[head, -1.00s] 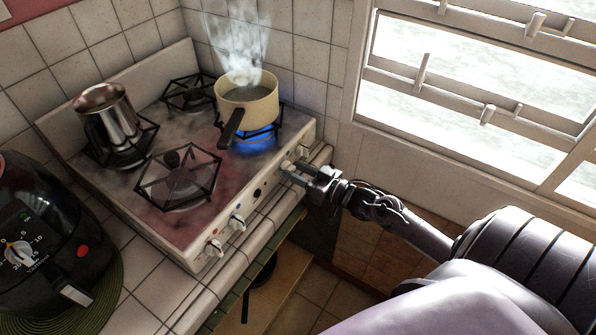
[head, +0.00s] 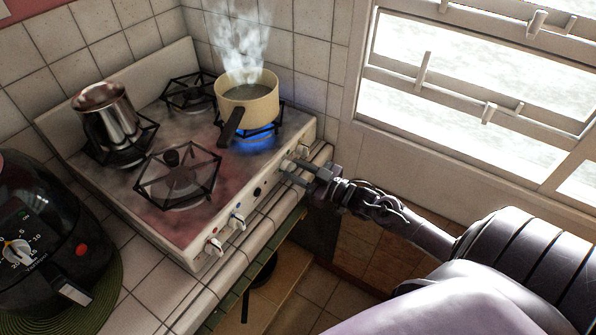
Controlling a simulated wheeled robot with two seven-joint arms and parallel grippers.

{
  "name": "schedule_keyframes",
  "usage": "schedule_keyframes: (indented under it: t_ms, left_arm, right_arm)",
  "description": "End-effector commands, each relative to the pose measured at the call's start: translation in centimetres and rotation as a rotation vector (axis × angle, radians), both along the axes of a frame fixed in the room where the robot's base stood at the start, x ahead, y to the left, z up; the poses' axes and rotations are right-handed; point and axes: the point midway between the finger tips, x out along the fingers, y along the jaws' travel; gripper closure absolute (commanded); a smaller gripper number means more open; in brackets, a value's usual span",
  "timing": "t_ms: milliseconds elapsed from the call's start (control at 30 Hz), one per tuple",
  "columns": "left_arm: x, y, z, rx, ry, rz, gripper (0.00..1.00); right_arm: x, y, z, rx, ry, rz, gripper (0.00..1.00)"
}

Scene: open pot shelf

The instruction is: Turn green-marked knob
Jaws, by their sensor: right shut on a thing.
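My right gripper (head: 288,171) reaches in from the right and is shut on a white knob (head: 286,165) near the right end of that panel. The fingers partly cover this knob, and I cannot make out a green mark on it. Two more white knobs sit at the left end, one with a red mark (head: 214,246) and one with a blue mark (head: 237,222). My left gripper is not in view.
A metal jug (head: 108,115) stands on the left burner. A black air fryer (head: 40,240) is at the lower left. A window (head: 470,80) is at the right.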

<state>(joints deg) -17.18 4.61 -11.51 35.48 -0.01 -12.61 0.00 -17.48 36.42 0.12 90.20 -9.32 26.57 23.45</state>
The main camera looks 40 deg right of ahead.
Motion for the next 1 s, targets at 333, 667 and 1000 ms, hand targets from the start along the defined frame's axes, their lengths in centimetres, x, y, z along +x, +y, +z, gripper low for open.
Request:
schedule_keyframes:
  t_ms: [333, 667, 1000]
  left_arm:
    - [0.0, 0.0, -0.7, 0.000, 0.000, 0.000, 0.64]
    - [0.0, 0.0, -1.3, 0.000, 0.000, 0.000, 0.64]
    - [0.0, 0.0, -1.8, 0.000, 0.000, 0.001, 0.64]
  right_arm:
    - [-0.1, 0.1, -0.1, -0.306, -0.127, 0.002, 0.91]
    - [-0.1, 0.2, -0.2, -0.583, -0.242, 0.002, 0.91]
    - [-0.1, 0.2, -0.2, -0.783, -0.323, 0.001, 0.91]
